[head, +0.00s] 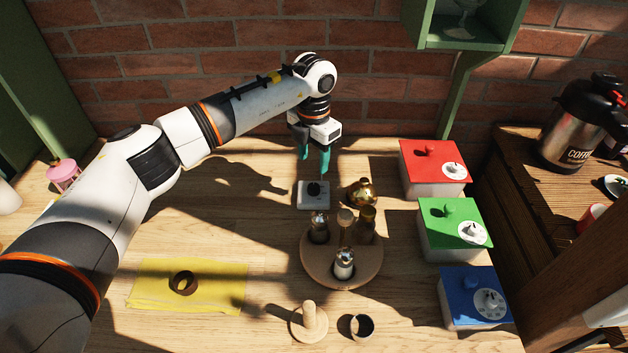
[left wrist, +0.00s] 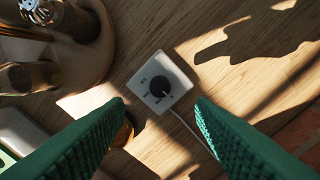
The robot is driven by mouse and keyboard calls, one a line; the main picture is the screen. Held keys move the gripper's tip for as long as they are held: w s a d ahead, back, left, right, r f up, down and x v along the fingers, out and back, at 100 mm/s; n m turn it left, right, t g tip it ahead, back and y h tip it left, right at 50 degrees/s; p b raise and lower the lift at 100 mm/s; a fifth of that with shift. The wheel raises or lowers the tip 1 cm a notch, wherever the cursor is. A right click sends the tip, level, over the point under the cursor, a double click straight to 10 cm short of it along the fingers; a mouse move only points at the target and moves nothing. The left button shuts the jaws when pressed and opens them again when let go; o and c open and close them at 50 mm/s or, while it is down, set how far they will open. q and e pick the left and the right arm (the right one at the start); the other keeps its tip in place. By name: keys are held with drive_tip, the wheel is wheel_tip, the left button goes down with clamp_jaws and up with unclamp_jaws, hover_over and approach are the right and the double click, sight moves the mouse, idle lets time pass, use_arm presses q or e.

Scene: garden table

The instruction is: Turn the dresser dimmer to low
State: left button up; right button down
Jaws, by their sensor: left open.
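The dimmer (head: 314,194) is a small pale square box with a round black knob on top, lying on the wooden table. In the left wrist view the dimmer (left wrist: 149,73) shows its black knob (left wrist: 159,86) with a light pointer line and tiny marks too small to read. A cable leaves one side. My left gripper (head: 314,170) has green fingers pointing down just behind and above the dimmer. In the left wrist view its fingers (left wrist: 160,105) are apart and empty, with the dimmer ahead of their tips, not touched. My right gripper is out of view.
A brass pot (head: 361,192) stands close right of the dimmer. A round wooden stand (head: 368,270) with several bottles is in front. Red (head: 428,162), green (head: 440,222) and blue (head: 462,290) boxes with dials line the right. A yellow cloth (head: 222,285) lies front left.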

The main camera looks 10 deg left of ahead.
sight(313, 187)
use_arm(q)
wheel_tip(313, 187, down, 9)
drive_tip(key=shift+r+p, duration=0.15)
drive_tip(key=shift+p, duration=0.45)
drive_tip(key=c, duration=1)
drive_tip(key=shift+o, duration=0.2)
drive_tip(key=shift+m+b, duration=0.6)
drive_tip(key=shift+b, duration=0.4)
drive_tip(key=m+b, duration=0.4)
drive_tip(key=shift+m+b, duration=1.9)
drive_tip(key=shift+m, duration=0.3)
drive_tip(key=shift+r, duration=0.1)
drive_tip(key=o, duration=1)
drive_tip(key=shift+c, duration=0.2)
